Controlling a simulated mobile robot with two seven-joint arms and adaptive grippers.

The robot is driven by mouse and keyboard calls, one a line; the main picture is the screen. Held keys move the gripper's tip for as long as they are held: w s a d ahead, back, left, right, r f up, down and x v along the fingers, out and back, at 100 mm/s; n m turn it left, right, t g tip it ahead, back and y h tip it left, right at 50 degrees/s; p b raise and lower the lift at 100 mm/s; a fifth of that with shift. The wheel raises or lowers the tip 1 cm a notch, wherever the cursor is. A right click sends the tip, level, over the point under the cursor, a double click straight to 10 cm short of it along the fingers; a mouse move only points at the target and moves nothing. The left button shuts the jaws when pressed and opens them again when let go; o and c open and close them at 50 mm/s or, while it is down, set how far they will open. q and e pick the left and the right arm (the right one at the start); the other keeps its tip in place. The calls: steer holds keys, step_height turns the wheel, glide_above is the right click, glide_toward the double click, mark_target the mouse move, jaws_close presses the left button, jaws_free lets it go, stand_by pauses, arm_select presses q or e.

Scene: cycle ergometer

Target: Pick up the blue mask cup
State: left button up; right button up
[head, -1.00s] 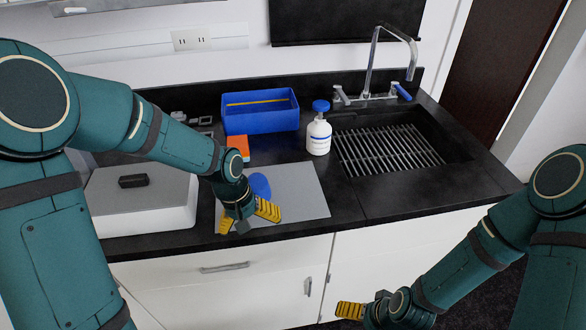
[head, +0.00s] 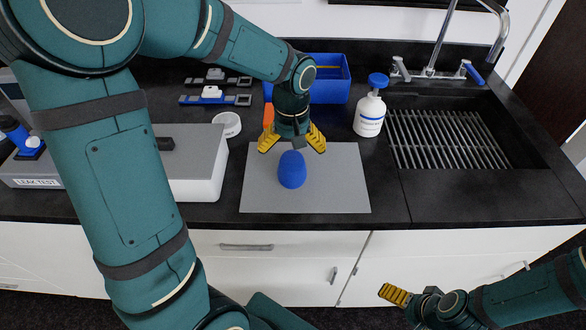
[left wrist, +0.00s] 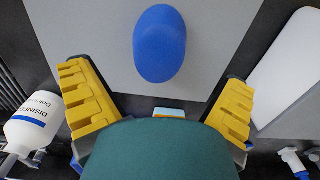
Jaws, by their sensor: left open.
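The blue mask cup (head: 292,170) stands on the grey mat (head: 345,190) on the black counter. It also shows in the left wrist view (left wrist: 159,44), above the gap between the fingers. My left gripper (head: 292,140) is open and empty, with its yellow fingers spread just behind the cup in the head view. The fingers (left wrist: 157,100) do not touch the cup in the left wrist view. My right gripper (head: 397,294) is low in front of the cabinets, away from the counter; only one yellow finger shows clearly.
A white disinfectant bottle with a blue cap (head: 370,108) stands right of the mat. A blue bin (head: 330,88) is behind, a sink (head: 450,135) at right. A white and grey case (head: 195,165) is left of the mat, with a small round white dish (head: 228,123) behind it.

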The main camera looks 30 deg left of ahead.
mark_target(292, 160)
arm_select(q)
steer(key=shift+w+a+f+b, duration=0.1)
steer(key=shift+f+b, duration=0.35)
steer(key=shift+f, duration=1.3)
steer(key=shift+w+f+b, duration=0.1)
steer(key=shift+f+b, duration=0.3)
steer(key=shift+f, duration=1.3)
steer(key=shift+c, duration=0.3)
steer(key=c, duration=1.2)
